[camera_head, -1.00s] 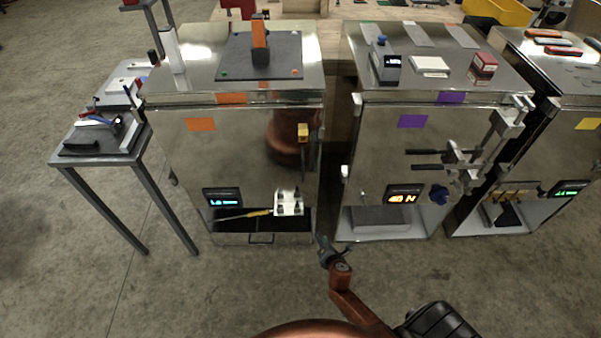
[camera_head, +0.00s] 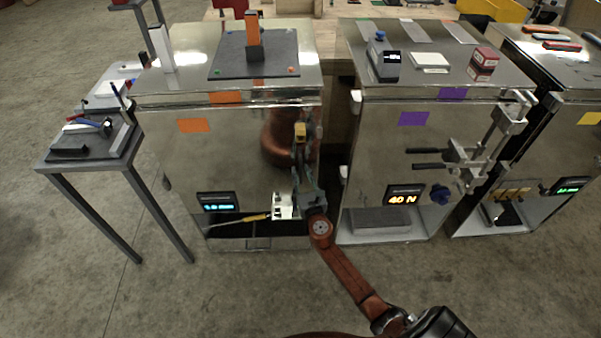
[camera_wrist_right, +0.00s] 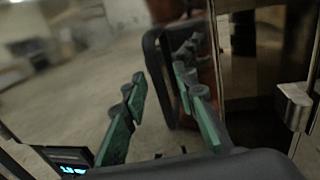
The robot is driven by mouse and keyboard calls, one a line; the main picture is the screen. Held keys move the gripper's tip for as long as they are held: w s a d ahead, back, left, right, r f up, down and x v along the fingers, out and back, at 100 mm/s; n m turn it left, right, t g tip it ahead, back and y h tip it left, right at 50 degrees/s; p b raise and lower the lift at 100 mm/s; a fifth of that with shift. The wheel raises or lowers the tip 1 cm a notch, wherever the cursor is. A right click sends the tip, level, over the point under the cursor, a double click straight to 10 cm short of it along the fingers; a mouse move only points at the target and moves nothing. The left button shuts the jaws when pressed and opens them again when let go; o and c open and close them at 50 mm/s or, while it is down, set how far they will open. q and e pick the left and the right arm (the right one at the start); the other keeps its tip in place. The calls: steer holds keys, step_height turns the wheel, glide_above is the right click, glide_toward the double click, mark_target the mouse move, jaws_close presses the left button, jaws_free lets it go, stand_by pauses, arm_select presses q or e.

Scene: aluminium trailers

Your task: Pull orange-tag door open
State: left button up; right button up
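The orange-tag door (camera_head: 225,150) is a shiny steel front with an orange tag (camera_head: 193,125), on the left cabinet. It appears shut. A yellow catch (camera_head: 300,131) sits near its right edge. My left gripper is not in view.
A purple-tag cabinet (camera_head: 400,150) stands to the right across a narrow gap. A side table (camera_head: 65,166) stands left. The floor in front is clear.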

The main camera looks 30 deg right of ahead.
steer(key=shift+w+d, duration=0.15)
steer(key=shift+w, duration=0.2)
steer(key=shift+c, duration=0.7)
jaws_close()
